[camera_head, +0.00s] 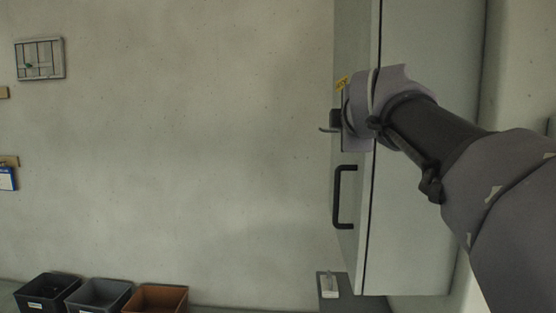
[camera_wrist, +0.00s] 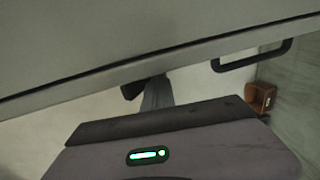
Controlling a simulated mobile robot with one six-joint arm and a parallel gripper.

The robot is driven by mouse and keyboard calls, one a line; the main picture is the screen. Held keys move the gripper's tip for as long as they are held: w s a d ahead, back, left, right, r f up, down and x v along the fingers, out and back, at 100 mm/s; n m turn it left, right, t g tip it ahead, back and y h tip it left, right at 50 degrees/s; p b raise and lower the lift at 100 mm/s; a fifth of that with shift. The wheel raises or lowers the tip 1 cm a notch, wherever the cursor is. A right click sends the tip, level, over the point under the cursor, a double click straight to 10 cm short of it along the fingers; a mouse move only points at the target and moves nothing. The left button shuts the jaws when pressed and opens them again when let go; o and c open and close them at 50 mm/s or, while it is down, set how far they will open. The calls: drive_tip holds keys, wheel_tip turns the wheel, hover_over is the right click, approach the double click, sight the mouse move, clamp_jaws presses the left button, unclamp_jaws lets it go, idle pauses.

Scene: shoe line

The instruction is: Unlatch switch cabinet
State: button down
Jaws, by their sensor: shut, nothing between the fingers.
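The switch cabinet (camera_head: 425,200) is tall and light grey, with its narrow door face (camera_head: 352,220) turned left. The door looks closed. A black bar handle (camera_head: 336,205) is on the door, and also shows in the wrist view (camera_wrist: 235,66). Above it is a dark latch (camera_head: 335,118) under a yellow label (camera_head: 342,83). My gripper (camera_wrist: 157,93) is shut and empty at the door in the wrist view. A dark knob-like part (camera_wrist: 131,90), probably the latch, is beside its fingertips; I cannot tell whether they touch.
Black (camera_head: 47,288), grey (camera_head: 99,293) and brown (camera_head: 156,299) bins stand low at the left. A small dark post with a light top (camera_head: 329,284) is below the door. A framed panel (camera_head: 40,58) hangs on the wall. The space left of the door is clear.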

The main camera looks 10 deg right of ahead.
drive_tip(key=t+b, duration=0.1)
drive_tip(key=w+t+b, duration=0.1)
drive_tip(key=b, duration=0.1)
drive_tip(key=shift+w+d+f+h, duration=0.15)
drive_tip(key=shift+d+h, duration=0.05)
drive_tip(key=shift+h, duration=0.1)
drive_tip(key=shift+f+b, duration=0.15)
drive_tip(key=shift+b, duration=0.15)
idle(1.1)
